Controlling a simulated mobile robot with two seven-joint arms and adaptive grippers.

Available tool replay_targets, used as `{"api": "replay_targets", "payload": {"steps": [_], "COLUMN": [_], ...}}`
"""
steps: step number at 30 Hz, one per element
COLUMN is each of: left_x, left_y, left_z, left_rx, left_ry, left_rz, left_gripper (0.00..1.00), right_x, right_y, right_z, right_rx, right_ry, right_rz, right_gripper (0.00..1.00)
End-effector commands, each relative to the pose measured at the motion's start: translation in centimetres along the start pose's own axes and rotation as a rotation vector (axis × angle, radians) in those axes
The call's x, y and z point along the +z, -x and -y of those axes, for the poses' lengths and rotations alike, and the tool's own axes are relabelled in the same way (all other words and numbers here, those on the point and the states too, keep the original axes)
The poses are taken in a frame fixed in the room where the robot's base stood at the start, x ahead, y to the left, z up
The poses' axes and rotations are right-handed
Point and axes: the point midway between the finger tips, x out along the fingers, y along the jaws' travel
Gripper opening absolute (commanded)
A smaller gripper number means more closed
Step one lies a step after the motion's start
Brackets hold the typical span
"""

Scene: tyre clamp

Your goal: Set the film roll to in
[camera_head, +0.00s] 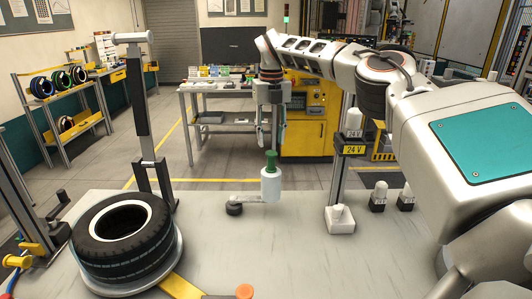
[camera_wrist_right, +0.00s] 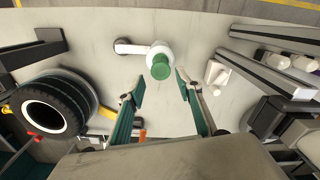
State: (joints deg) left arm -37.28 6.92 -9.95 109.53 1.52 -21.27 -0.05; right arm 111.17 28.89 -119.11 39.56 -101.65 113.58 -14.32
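The film roll looks to be the white cylinder (camera_head: 271,187) with a green top, standing upright on the grey worktop. A short flat arm (camera_head: 249,198) joins it to a dark round knob at its left. It also shows in the right wrist view (camera_wrist_right: 159,62), where its green top faces the camera. My right gripper (camera_head: 270,141) hangs pointing down just above the green top. In the right wrist view its fingers (camera_wrist_right: 160,84) are spread apart with nothing between them, and the roll lies just beyond the fingertips. My left gripper is in neither view.
A black tyre (camera_head: 105,258) lies on a round grey stand at the left, beside a tall dark post (camera_head: 143,120).

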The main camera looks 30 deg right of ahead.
Motion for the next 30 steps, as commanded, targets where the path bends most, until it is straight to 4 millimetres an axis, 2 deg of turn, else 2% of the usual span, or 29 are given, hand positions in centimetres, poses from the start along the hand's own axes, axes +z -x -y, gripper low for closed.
{"api": "replay_targets", "payload": {"steps": [6, 12, 17, 24, 25, 28, 29, 30], "left_x": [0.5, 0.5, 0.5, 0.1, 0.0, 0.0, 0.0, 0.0], "left_y": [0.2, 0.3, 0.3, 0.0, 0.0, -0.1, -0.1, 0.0], "left_z": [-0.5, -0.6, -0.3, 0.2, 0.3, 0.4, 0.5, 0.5], "left_rx": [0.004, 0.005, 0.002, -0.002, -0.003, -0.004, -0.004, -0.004], "left_ry": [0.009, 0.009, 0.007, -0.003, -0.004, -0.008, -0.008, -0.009], "left_rz": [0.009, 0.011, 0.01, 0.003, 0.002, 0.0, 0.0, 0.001], "left_gripper": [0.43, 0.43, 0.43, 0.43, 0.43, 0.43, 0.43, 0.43], "right_x": [-0.1, 0.0, 0.0, 0.0, 0.0, 0.0, 0.0, 0.0], "right_y": [-3.6, -5.9, -6.7, -6.8, -6.8, -6.8, -6.8, -6.8], "right_z": [0.1, 0.0, 0.0, 0.0, 0.0, 0.0, 0.0, 0.0], "right_rx": [-0.001, 0.0, 0.0, 0.0, 0.0, 0.0, 0.0, 0.0], "right_ry": [0.001, 0.001, -0.001, -0.001, -0.001, -0.001, -0.001, 0.0], "right_rz": [-0.003, -0.001, 0.0, 0.0, 0.0, 0.0, 0.0, 0.0], "right_gripper": [0.35, 0.35, 0.35, 0.35, 0.3, 0.04, 0.0, 0.0]}}
